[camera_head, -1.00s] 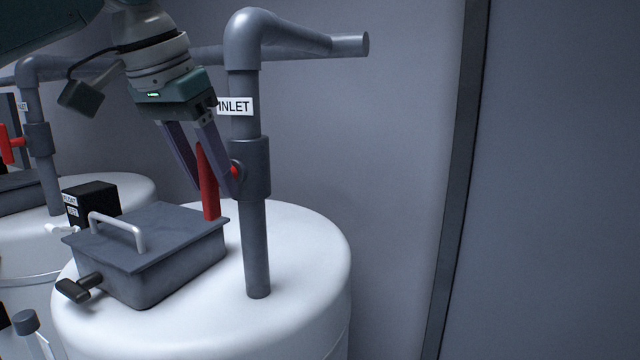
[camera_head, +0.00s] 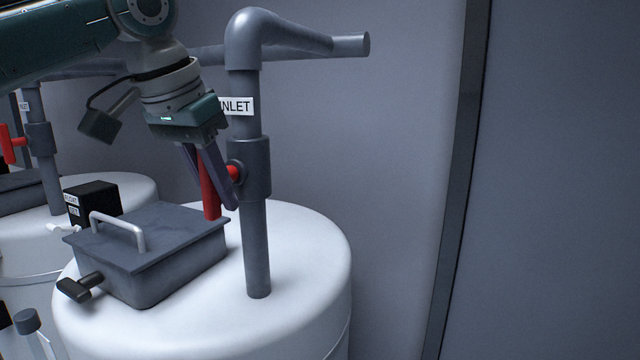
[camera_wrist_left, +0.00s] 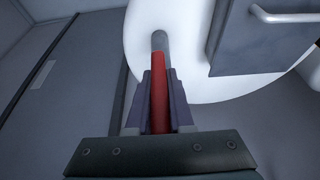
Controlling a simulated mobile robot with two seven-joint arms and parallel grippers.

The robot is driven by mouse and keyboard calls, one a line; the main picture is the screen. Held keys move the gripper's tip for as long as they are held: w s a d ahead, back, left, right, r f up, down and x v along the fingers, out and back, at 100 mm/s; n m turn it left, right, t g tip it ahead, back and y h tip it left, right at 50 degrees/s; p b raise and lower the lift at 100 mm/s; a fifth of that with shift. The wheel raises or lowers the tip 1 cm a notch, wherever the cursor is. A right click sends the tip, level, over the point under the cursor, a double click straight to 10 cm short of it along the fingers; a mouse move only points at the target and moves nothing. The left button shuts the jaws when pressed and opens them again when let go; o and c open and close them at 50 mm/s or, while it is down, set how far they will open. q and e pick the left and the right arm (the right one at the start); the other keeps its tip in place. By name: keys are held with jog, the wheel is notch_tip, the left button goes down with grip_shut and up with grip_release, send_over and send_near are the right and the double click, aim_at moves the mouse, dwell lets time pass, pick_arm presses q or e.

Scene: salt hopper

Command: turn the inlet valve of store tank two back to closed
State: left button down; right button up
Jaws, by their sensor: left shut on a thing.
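The inlet valve's red handle (camera_head: 209,188) hangs upright beside the grey valve body (camera_head: 257,168) on the vertical inlet pipe. An INLET label (camera_head: 237,105) sits above the valve body. The pipe rises from the white tank (camera_head: 300,250). My left gripper (camera_head: 219,200) comes from the upper left with its fingers on either side of the handle, shut on it. In the left wrist view the red handle (camera_wrist_left: 158,95) lies between the two fingers (camera_wrist_left: 158,103). The fingers hide part of the handle in the head view. My right gripper is not in view.
A grey lidded box (camera_head: 150,255) with a bar handle stands on the tank, just left of the pipe. A second white tank (camera_head: 35,235) with its own red valve handle (camera_head: 12,144) stands further left. The wall area right of the pipe is clear.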

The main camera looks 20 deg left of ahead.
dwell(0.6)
pick_arm(q)
jog(key=m+t+y+b, duration=0.1)
jog(key=y+b, duration=0.1)
jog(key=y, duration=0.3)
jog(key=m+t+y+b, duration=0.1)
jog(key=m+y+b, duration=0.1)
jog(key=y, duration=0.3)
jog(key=a+r+m+t+y+b, duration=0.1)
jog(key=y, duration=0.5)
jog(key=shift+a+r+b, duration=0.1)
jog(key=shift+b, duration=0.3)
jog(key=shift+r+t, duration=0.1)
jog(key=shift+t, duration=0.2)
jog(key=c, duration=0.8)
grip_release()
